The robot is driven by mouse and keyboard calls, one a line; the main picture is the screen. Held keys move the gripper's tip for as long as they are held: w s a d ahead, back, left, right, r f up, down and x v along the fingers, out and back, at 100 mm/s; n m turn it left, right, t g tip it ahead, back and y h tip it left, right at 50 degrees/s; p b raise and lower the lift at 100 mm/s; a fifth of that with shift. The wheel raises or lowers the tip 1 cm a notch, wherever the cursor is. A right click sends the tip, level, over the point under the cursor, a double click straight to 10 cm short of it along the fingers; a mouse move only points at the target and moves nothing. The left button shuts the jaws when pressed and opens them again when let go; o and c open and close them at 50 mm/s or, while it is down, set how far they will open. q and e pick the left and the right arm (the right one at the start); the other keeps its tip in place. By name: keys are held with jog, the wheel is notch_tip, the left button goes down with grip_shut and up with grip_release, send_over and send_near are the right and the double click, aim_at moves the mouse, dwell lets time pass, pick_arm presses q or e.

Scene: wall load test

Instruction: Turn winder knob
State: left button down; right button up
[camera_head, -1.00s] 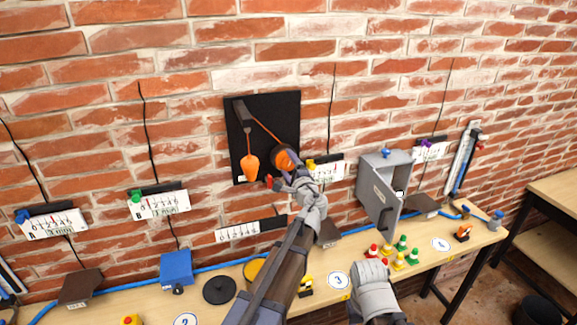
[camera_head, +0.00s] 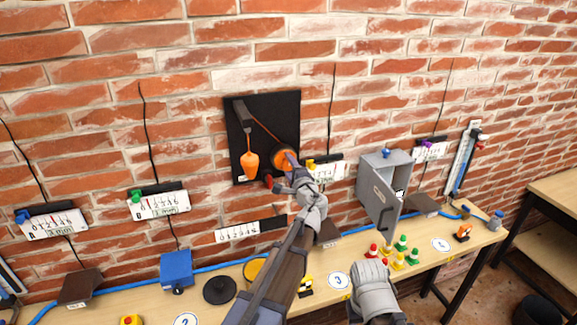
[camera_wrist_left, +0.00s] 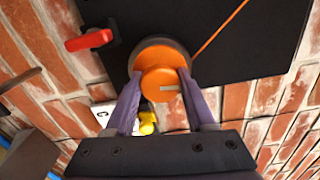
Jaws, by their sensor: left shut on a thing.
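The orange winder knob (camera_head: 281,158) sits on a dark panel (camera_head: 285,110) on the brick wall. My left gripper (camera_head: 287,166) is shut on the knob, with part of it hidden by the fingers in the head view. In the left wrist view the knob (camera_wrist_left: 160,70) shows a pale mark on its face, and my gripper's purple-grey fingers (camera_wrist_left: 160,90) touch it on both sides. An orange cord runs from the winder to a bracket (camera_head: 242,113), and an orange weight (camera_head: 250,165) hangs below that. My right gripper's fingers are not visible.
A red lever (camera_wrist_left: 88,40) is close beside the knob. A grey box (camera_head: 376,195) with an open door is to the right. Small coloured cones (camera_head: 398,262) stand on the bench below. Scales (camera_head: 158,205) hang along the wall.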

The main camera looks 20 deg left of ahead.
pick_arm(q)
jog(key=shift+n, duration=0.8)
jog(key=shift+c, duration=1.4)
grip_release()
jog(key=shift+s, duration=0.1)
jog(key=v, duration=0.7)
jog(key=shift+s+d, duration=0.25)
jog(key=shift+f, duration=0.1)
